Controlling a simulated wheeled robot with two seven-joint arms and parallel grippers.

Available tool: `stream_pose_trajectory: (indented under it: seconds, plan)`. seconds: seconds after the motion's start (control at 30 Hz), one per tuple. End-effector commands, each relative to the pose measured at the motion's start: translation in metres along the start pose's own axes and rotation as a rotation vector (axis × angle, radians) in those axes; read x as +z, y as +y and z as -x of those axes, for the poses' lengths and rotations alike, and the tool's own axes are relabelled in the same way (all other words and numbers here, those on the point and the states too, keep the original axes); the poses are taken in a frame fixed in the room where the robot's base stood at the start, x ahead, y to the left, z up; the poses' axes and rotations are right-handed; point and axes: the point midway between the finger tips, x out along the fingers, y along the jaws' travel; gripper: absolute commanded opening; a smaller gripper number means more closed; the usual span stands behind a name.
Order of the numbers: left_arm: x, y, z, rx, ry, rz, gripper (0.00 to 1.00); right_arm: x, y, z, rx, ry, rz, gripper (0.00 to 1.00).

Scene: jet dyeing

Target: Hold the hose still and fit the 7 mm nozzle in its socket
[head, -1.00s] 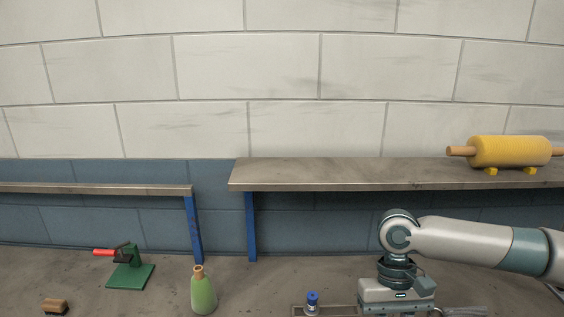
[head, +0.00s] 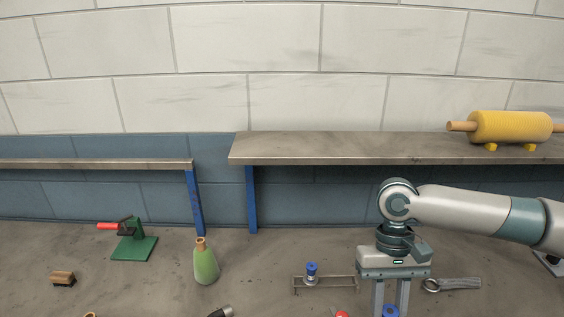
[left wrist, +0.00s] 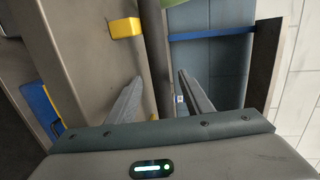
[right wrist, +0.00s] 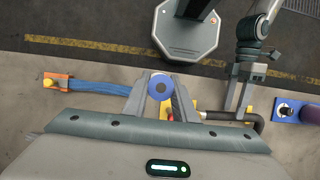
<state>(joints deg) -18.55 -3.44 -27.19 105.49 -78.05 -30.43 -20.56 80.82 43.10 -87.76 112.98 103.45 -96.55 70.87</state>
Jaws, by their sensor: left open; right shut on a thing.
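My right gripper (head: 390,299) is at the lower right of the head view, pointing down. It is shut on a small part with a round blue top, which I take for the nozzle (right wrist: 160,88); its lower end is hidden. My left gripper (right wrist: 238,117) is outside the head view. In the right wrist view its fingers straddle a dark hose (right wrist: 213,115). In the left wrist view the left gripper (left wrist: 160,75) is open, with a dark bar (left wrist: 154,45) between its fingers. I cannot make out the socket for certain.
A second blue-topped part (head: 312,268) stands in a low metal rack (head: 340,279). A blue-purple fitting (right wrist: 309,113) is at the right of the right wrist view.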

Motion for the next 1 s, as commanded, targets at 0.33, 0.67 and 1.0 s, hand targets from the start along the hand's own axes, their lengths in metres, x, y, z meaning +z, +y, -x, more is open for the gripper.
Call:
stream_pose_trajectory:
  seconds: [0.33,0.67,1.0]
  plan:
    - [-0.001,0.0,-0.035,0.0,0.001,0.0,0.46,0.001,0.0,0.002,0.0,0.0,0.0,0.02]
    - [0.0,0.0,-0.041,0.001,0.0,0.0,0.46,0.001,0.0,0.002,0.0,0.0,0.0,0.02]
    - [0.0,0.0,-0.041,0.001,0.0,0.0,0.01,0.001,0.0,0.002,0.0,0.0,0.0,0.02]
